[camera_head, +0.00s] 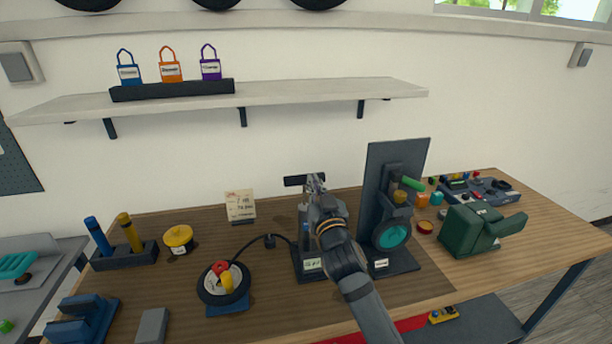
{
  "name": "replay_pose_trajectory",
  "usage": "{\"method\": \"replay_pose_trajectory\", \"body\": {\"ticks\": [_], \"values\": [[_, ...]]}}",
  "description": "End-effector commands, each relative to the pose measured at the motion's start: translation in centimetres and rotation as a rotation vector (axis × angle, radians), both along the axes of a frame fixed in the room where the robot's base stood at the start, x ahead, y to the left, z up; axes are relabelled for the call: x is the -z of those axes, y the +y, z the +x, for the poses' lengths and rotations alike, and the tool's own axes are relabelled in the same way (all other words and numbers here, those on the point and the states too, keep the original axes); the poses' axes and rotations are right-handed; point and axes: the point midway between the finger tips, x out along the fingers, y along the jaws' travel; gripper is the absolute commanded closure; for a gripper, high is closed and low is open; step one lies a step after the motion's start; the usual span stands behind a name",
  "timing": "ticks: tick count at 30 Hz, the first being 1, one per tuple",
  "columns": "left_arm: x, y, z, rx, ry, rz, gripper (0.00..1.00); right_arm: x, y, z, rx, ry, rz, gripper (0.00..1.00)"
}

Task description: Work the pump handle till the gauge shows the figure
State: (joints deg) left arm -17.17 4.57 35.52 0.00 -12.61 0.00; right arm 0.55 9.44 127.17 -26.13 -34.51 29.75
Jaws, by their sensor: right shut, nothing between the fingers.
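The pump stands on the bench, mostly behind my right arm. Its black T-shaped handle (294,181) shows at the top, raised above the pump body (304,232). My right gripper (316,180) is at the right part of the handle, shut with nothing between its fingers; I cannot tell whether it touches the handle. The small pale green gauge (312,264) sits at the pump's foot, its figures too small to read. A hose (256,241) runs from the pump to a small wheel (212,296). A card (240,204) stands behind, its writing unreadable. My left gripper is out of view.
A dark upright panel stand (392,155) with a teal wheel (391,234) is close right of my arm. A green machine (475,230) stands farther right. A holder with blue and yellow cylinders (124,256) and a yellow pot (179,237) are left.

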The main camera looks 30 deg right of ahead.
Motion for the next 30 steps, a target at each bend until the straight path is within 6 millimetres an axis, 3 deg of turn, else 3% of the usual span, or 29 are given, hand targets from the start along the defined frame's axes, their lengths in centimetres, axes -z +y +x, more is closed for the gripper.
{"method": "replay_pose_trajectory", "body": {"ticks": [5, 17, 18, 22, 30], "values": [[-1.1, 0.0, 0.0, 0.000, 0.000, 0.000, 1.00, -0.7, -0.4, 1.9, 0.000, 0.000, -0.001, 1.00], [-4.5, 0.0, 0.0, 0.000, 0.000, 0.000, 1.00, -1.5, -2.4, 9.8, 0.001, 0.004, 0.000, 1.00], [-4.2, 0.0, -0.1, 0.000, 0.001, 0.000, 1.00, -0.2, -2.3, 9.4, 0.001, 0.007, 0.000, 1.00], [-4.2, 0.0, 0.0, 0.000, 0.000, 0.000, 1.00, 1.6, -2.2, 9.0, 0.001, 0.005, -0.001, 1.00], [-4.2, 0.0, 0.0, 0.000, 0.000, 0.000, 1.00, 2.6, -2.1, 8.8, 0.000, 0.002, 0.000, 1.00]]}}
